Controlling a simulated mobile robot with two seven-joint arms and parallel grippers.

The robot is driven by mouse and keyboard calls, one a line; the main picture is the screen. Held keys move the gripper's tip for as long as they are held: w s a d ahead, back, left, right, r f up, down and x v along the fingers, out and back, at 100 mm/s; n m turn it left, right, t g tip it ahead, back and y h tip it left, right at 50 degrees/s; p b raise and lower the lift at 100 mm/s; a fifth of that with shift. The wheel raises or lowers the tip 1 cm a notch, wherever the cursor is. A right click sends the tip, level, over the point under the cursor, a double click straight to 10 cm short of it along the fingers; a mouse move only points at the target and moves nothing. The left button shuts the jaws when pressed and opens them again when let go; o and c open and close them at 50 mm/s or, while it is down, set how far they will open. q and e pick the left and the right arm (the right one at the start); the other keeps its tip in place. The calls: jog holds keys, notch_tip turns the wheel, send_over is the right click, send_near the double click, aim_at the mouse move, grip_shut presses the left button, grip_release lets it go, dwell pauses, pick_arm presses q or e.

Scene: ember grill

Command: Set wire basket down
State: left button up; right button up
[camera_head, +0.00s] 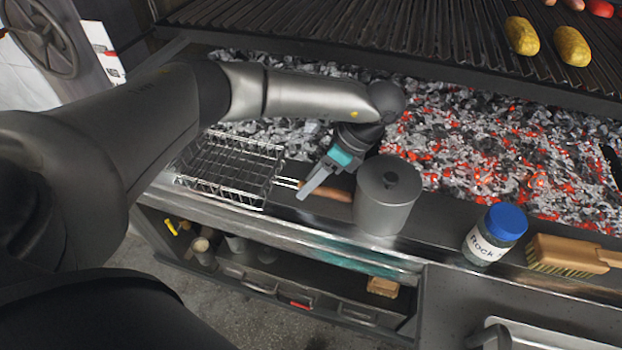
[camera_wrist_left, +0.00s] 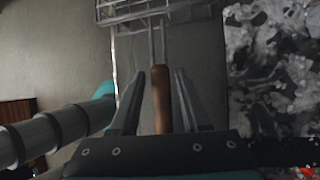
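The wire basket (camera_head: 230,168) is a metal mesh box on the front ledge of the grill, at the left. Its rods run right to a brown wooden handle (camera_head: 328,192). My left gripper (camera_head: 313,184) is at the handle, pointing down. In the left wrist view the handle (camera_wrist_left: 161,100) lies between the two fingers (camera_wrist_left: 158,80), with a narrow gap on each side. The gripper looks open around it. Part of the basket (camera_wrist_left: 150,12) shows at the top of that view. My right gripper is not in view.
A lidded grey pot (camera_head: 386,200) stands just right of the handle. A blue-capped jar (camera_head: 494,236) and a wooden brush (camera_head: 570,255) stand farther right. Glowing coals (camera_head: 480,150) lie behind the ledge (camera_head: 290,215), below the grate (camera_head: 340,25). A shelf with tools is below.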

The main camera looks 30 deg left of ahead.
pick_arm(q)
jog(key=shift+o, duration=0.8)
jog(key=p+v, duration=0.2)
jog(key=v, duration=1)
